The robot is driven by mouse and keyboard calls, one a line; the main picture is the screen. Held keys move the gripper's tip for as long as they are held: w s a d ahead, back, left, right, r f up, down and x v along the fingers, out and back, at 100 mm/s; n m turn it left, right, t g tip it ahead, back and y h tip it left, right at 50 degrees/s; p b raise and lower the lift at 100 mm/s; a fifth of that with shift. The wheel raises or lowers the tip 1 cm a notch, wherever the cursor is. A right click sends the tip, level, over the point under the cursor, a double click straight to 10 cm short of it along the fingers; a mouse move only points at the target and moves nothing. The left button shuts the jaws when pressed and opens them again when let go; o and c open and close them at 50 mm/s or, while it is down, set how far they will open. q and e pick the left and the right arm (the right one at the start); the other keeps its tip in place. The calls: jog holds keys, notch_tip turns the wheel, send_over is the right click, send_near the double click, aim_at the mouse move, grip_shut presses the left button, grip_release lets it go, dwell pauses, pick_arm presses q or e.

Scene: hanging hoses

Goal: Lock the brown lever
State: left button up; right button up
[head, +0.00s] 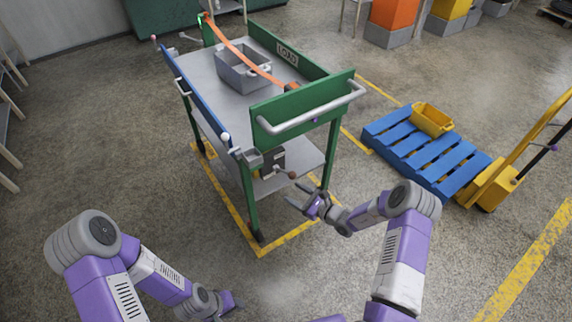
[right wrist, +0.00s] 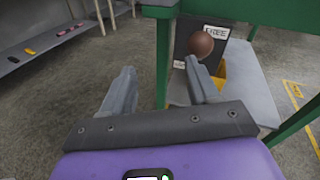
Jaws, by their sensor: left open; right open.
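The brown lever shows as a brown ball knob (head: 292,175) on a short arm, at a dark box low on the near end of the green and grey cart (head: 245,185). In the right wrist view the knob (right wrist: 201,43) appears just beyond the tip of the right-hand finger, in front of a dark plate with a white label. My right gripper (head: 295,194) is open and empty, close to the knob; contact cannot be told. My left gripper (head: 234,301) is open and empty near the bottom of the head view, away from the cart.
The cart has a grey bin (head: 243,68), an orange strap (head: 245,57), a blue side bar (head: 196,101) and a pale push handle (head: 312,112). A blue pallet (head: 425,150) with a yellow crate (head: 432,119) lies at right. Floor around the cart is mostly clear.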

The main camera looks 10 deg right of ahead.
aim_at(288, 173)
jog(key=w, duration=0.3)
jog(key=w+r+m+t+h+b, duration=0.1)
jog(key=w, duration=0.2)
jog(key=w+t, duration=0.1)
jog(key=w, duration=0.2)
jog(key=shift+a+r+m+b, duration=0.3)
jog(key=shift+a+r+b, duration=0.05)
jog(key=shift+c, duration=0.2)
grip_shut()
